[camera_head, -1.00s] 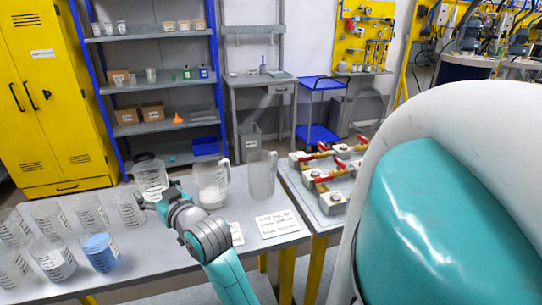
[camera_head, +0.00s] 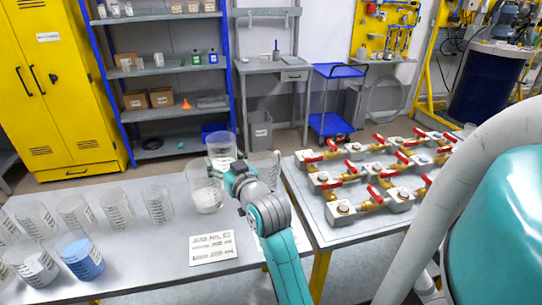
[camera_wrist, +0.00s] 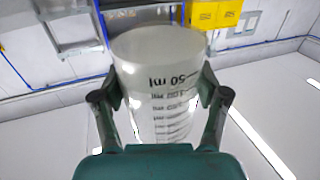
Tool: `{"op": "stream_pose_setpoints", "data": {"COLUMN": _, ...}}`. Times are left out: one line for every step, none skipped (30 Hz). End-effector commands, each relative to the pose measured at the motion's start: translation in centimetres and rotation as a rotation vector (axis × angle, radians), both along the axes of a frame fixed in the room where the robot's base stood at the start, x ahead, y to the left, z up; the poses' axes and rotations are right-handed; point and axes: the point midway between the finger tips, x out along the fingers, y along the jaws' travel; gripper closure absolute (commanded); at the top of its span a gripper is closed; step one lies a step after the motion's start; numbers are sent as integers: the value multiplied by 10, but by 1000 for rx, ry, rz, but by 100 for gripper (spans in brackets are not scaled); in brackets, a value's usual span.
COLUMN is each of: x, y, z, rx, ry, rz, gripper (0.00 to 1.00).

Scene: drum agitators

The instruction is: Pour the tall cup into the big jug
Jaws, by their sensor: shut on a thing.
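My gripper (camera_head: 229,172) is shut on a clear graduated cup (camera_head: 221,146), held above the bench. In the wrist view the cup (camera_wrist: 158,75) sits between both fingers (camera_wrist: 160,100), its printed marks upside down in that picture. In the head view it looks about upright.
Several clear beakers (camera_head: 117,208) stand on the left of the bench (camera_head: 150,255), one with blue contents (camera_head: 80,256). A printed card (camera_head: 213,248) lies in front of the jug. A table with red-handled valves (camera_head: 380,170) is at right.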

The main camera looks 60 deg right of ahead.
Motion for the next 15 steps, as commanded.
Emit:
{"op": "stream_pose_setpoints", "data": {"x": 0, "y": 0, "z": 0, "rx": -1, "ry": -1, "rz": 0, "gripper": 77}}
{"op": "stream_pose_setpoints", "data": {"x": 0, "y": 0, "z": 0, "rx": -1, "ry": -1, "rz": 0, "gripper": 77}}
{"op": "stream_pose_setpoints", "data": {"x": 0, "y": 0, "z": 0, "rx": -1, "ry": -1, "rz": 0, "gripper": 77}}
{"op": "stream_pose_setpoints", "data": {"x": 0, "y": 0, "z": 0, "rx": -1, "ry": -1, "rz": 0, "gripper": 77}}
{"op": "stream_pose_setpoints", "data": {"x": 0, "y": 0, "z": 0, "rx": -1, "ry": -1, "rz": 0, "gripper": 77}}
{"op": "stream_pose_setpoints", "data": {"x": 0, "y": 0, "z": 1, "rx": 2, "ry": -1, "rz": 0, "gripper": 77}}
{"op": "stream_pose_setpoints", "data": {"x": 0, "y": 0, "z": 1, "rx": 4, "ry": -3, "rz": 1, "gripper": 77}}
{"op": "stream_pose_setpoints", "data": {"x": 0, "y": 0, "z": 1, "rx": 8, "ry": -5, "rz": 1, "gripper": 77}}
{"op": "stream_pose_setpoints", "data": {"x": 0, "y": -1, "z": 1, "rx": 14, "ry": -6, "rz": 1, "gripper": 77}}
{"op": "stream_pose_setpoints", "data": {"x": 0, "y": -1, "z": 2, "rx": 20, "ry": -9, "rz": 1, "gripper": 77}}
{"op": "stream_pose_setpoints", "data": {"x": -1, "y": -1, "z": 2, "rx": 29, "ry": -12, "rz": 1, "gripper": 77}}
{"op": "stream_pose_setpoints", "data": {"x": -1, "y": -2, "z": 3, "rx": 39, "ry": -16, "rz": 1, "gripper": 77}}
{"op": "stream_pose_setpoints", "data": {"x": -1, "y": -2, "z": 3, "rx": 50, "ry": -19, "rz": 1, "gripper": 77}}
{"op": "stream_pose_setpoints", "data": {"x": -1, "y": -3, "z": 4, "rx": 61, "ry": -23, "rz": 1, "gripper": 77}}
{"op": "stream_pose_setpoints", "data": {"x": -1, "y": -3, "z": 5, "rx": 76, "ry": -29, "rz": 1, "gripper": 77}}
